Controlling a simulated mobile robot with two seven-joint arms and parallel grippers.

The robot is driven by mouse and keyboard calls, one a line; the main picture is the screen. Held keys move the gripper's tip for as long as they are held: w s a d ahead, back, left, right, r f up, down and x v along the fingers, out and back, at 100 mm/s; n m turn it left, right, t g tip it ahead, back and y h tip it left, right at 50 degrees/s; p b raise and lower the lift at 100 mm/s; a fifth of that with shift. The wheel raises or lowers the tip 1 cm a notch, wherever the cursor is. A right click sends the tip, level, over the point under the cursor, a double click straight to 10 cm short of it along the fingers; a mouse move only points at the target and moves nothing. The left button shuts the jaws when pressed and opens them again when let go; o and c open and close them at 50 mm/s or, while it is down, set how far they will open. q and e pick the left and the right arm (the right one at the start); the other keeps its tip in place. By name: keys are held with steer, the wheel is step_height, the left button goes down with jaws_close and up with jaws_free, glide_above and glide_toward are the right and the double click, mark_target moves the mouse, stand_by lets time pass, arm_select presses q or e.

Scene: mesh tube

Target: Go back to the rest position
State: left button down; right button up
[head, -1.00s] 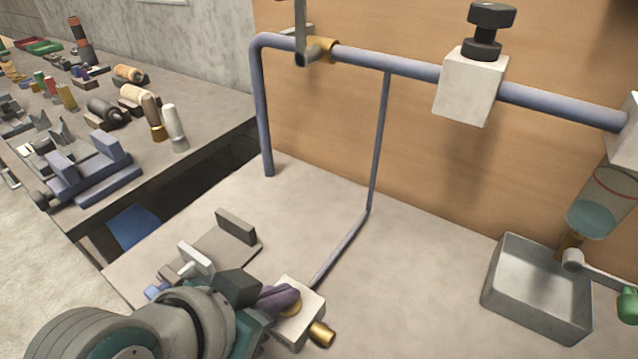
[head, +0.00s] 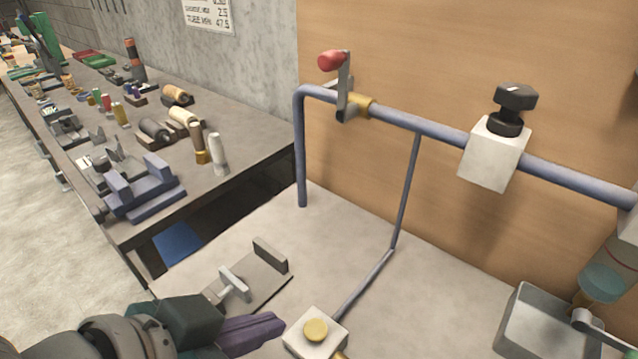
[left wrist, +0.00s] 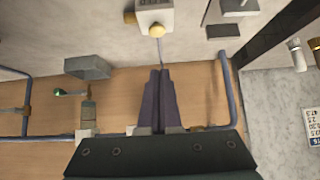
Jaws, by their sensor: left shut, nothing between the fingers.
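My left gripper (head: 272,330) comes in from the lower left of the head view, low over the bench. Its purple fingers are shut with nothing between them. In the left wrist view the gripper (left wrist: 160,74) also shows with its fingers together. The button also shows in the left wrist view (left wrist: 157,31), beyond the fingertips. My right gripper is not in view.
A blue pipe frame (head: 420,128) with a red-handled lever (head: 331,61) and a white clamp block (head: 495,153) stands along the wooden panel. A metal tray (head: 540,325) is at the lower right. A toggle clamp (head: 270,255) lies left of the button block. A tool table (head: 245,125) stands left.

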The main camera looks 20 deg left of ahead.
arm_select(q)
steer(key=shift+s+r, duration=0.15)
steer(key=shift+r, duration=0.05)
stand_by(0.4)
steer(key=s+a+r+n+g+y+p, duration=0.25)
steer(key=s+a+r+g, duration=0.35)
steer(key=s, duration=0.4)
step_height(320, 180, up, 29)
steer(key=t+p, duration=0.1)
steer(key=p, duration=2.8)
steer(key=shift+w+d, duration=0.2)
steer(key=shift+d, duration=0.15)
steer(key=shift+m, duration=0.25)
